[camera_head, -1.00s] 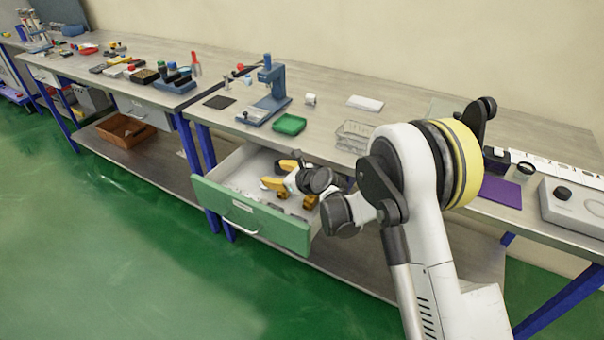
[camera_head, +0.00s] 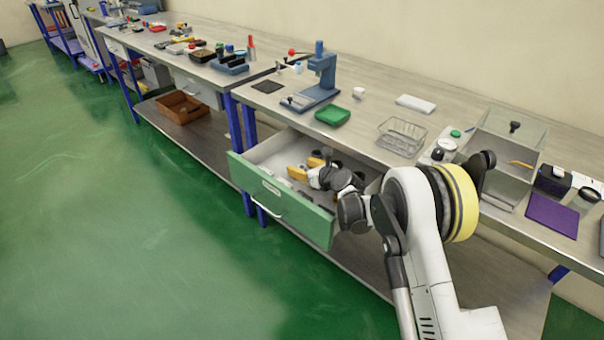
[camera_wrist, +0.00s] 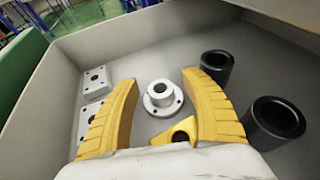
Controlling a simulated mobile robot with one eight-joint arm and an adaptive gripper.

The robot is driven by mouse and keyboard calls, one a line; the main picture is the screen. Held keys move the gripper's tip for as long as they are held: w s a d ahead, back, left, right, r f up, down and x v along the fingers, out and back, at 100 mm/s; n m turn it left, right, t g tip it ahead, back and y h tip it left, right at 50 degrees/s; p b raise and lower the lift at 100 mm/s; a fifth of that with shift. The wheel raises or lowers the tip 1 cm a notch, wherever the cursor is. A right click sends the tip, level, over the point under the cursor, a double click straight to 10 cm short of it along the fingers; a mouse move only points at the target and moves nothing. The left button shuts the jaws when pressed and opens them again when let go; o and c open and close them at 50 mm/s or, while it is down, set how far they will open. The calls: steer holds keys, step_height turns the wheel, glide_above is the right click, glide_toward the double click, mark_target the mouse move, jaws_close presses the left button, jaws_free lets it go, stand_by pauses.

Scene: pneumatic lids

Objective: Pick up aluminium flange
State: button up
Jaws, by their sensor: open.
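The aluminium flange (camera_wrist: 163,98) is a silvery round part with a raised hub and small holes in its rim. It lies on the drawer floor in the wrist view, between and a little beyond the yellow fingers. My gripper (camera_wrist: 158,82) is open and empty, one finger at each side of the flange in the picture, with no visible contact. In the head view my gripper (camera_head: 308,168) reaches into the open drawer (camera_head: 285,205), which has a green front. The flange cannot be made out there.
Two black cylinders (camera_wrist: 217,66) (camera_wrist: 273,119) stand to the right in the drawer. Two square metal blocks (camera_wrist: 95,83) (camera_wrist: 86,120) lie at the left. Drawer walls (camera_wrist: 155,35) surround them.

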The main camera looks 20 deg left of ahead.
jaws_close()
